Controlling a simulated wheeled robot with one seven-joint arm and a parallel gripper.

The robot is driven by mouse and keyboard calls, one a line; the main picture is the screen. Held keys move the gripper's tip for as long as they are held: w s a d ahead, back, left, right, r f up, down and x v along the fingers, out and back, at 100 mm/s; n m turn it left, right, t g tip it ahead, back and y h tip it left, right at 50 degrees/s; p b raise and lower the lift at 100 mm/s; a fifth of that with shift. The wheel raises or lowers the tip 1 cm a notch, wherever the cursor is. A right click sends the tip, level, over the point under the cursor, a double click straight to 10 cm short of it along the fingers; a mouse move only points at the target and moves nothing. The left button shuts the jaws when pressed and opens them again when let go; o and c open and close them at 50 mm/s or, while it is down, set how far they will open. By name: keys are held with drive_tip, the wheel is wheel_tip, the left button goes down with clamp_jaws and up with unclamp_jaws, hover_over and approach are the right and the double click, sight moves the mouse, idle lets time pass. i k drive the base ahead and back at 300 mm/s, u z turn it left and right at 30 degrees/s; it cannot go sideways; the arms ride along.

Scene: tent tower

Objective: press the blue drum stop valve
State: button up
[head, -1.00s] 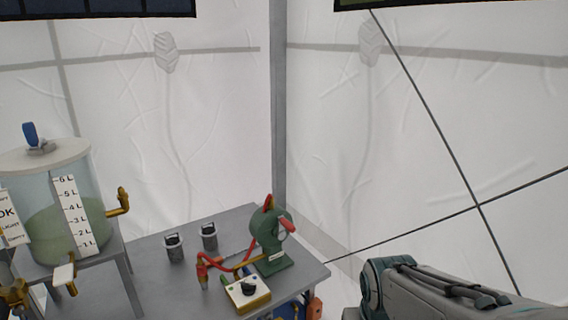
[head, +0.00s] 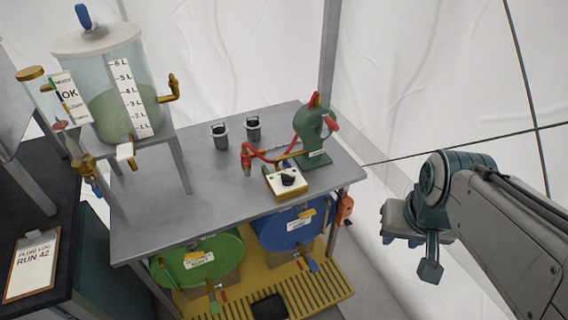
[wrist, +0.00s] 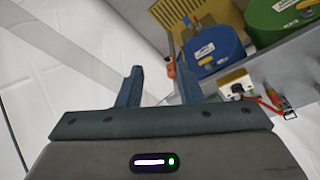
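The blue drum (head: 277,238) lies under the right part of the grey table, on a yellow slatted platform. A small fitting with a blue lever (head: 312,264) and a red tip shows at its front; I take this for the stop valve. In the wrist view the blue drum (wrist: 222,52) is at the upper right, beyond my gripper; its valve is hard to make out there. My gripper (wrist: 160,88) is open and empty, its two fingers apart. In the head view it hangs right of the table, clear of the drum.
A green drum (head: 200,262) lies left of the blue one. On the table (head: 165,230) stand a white-and-yellow knob box (head: 287,183), a green device (head: 313,140) with a red hose and two dark canisters. An orange item (head: 345,209) hangs at the table's right edge, between gripper and drum.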

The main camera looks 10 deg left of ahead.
sight(298, 262)
drive_tip(key=u, duration=0.35)
drive_tip(key=k, duration=0.4)
drive_tip(key=u, duration=1.15)
